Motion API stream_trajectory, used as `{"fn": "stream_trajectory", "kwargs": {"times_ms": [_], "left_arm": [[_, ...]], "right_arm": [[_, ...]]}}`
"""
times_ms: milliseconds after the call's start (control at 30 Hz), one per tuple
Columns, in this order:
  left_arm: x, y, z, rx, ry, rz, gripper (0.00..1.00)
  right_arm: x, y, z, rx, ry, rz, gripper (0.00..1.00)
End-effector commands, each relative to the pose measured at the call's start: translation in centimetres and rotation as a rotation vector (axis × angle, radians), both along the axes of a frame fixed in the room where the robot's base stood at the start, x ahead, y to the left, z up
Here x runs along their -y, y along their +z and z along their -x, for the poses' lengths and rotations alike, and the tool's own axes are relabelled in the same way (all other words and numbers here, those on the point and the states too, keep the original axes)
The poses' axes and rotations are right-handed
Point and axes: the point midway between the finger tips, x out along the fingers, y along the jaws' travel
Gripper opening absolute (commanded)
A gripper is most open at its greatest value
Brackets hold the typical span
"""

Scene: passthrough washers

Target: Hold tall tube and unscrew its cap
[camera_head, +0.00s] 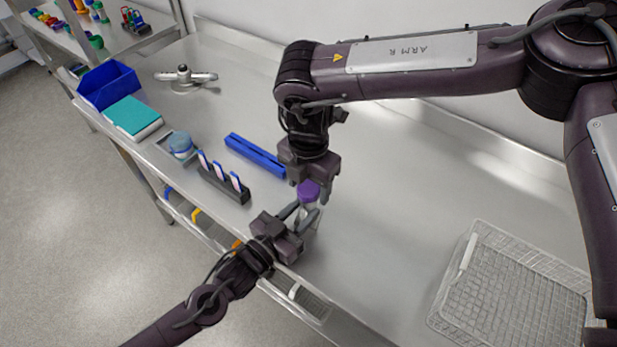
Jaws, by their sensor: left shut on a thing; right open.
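A tall tube with a purple cap (308,191) stands near the front edge of the steel table. Its clear body is mostly hidden by my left gripper. My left gripper (308,213) comes from the lower left and is shut on the tube below the cap. My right gripper (310,188) points down from above, with its fingers open around or beside the purple cap. I cannot tell whether the fingers touch the cap.
A wire basket (468,252) lies right. The table's middle right is clear.

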Motion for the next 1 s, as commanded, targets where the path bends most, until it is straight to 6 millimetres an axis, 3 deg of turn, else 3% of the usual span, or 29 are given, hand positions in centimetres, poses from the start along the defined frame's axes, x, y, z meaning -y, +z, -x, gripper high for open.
{"fn": "stream_trajectory", "kwargs": {"times_ms": [133, 467, 667, 1000], "left_arm": [[0.02, 0.13, -0.04, 0.002, 0.0, 0.002, 0.0], [0.02, 0.13, -0.04, 0.002, 0.0, 0.002, 0.0], [0.0, 0.12, -0.04, 0.002, 0.0, 0.002, 0.0], [0.0, 0.11, -0.04, 0.002, 0.0, 0.002, 0.0]], "right_arm": [[0.0, 0.02, 0.0, 0.0, 0.0, 0.0, 0.59], [0.0, 0.04, 0.0, 0.0, 0.0, 0.0, 0.16], [0.0, 0.05, 0.0, 0.0, 0.106, 0.0, 0.15], [0.03, 0.11, -0.05, 0.0, 0.731, 0.0, 0.15]]}}
